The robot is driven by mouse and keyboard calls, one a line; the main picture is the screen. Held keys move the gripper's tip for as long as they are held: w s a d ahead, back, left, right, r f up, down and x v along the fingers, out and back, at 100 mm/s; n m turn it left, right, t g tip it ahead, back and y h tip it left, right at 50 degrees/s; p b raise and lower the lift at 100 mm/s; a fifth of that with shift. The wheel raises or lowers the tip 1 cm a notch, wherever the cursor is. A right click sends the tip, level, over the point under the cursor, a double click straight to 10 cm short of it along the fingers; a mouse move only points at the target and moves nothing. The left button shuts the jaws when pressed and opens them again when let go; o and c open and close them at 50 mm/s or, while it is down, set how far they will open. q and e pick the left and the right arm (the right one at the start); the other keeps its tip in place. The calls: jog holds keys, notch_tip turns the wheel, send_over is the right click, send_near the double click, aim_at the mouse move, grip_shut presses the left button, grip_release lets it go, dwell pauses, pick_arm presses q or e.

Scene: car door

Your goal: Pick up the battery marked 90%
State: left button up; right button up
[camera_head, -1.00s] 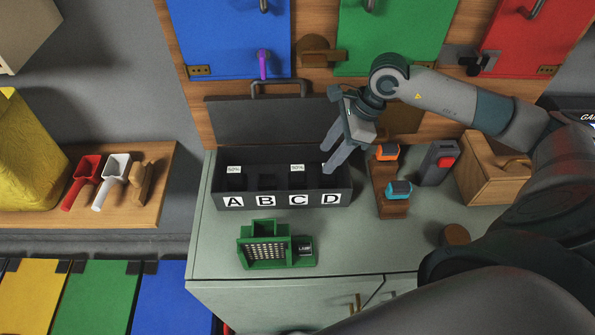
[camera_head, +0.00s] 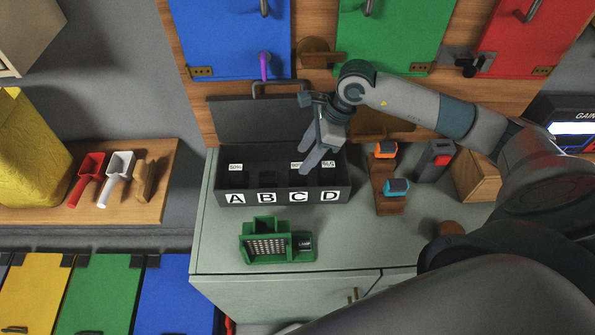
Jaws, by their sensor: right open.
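A dark open case (camera_head: 222,192) on the counter has compartments lettered A, B, C and D. Small white tags show at A (camera_head: 236,167), at C (camera_head: 296,165) and at D (camera_head: 328,163). Their print is too small to read surely, so I cannot tell which battery is marked 90%. The batteries are dark and hard to tell from the case interior. My right gripper (camera_head: 308,161) is open, its fingers pointing down-left over the C part of the case and partly covering it. It holds nothing that I can see. My left gripper is not in view.
A green holder (camera_head: 265,246) stands in front of the case. Right of the case are a brown stand (camera_head: 392,206) with orange and teal tools, and a grey device with a red button (camera_head: 441,160). The case's raised lid (camera_head: 235,121) stands behind.

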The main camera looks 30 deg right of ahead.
aim_at(299, 165)
jog(key=shift+p+x, duration=0.6)
jog(key=shift+x, duration=1.4)
grip_shut()
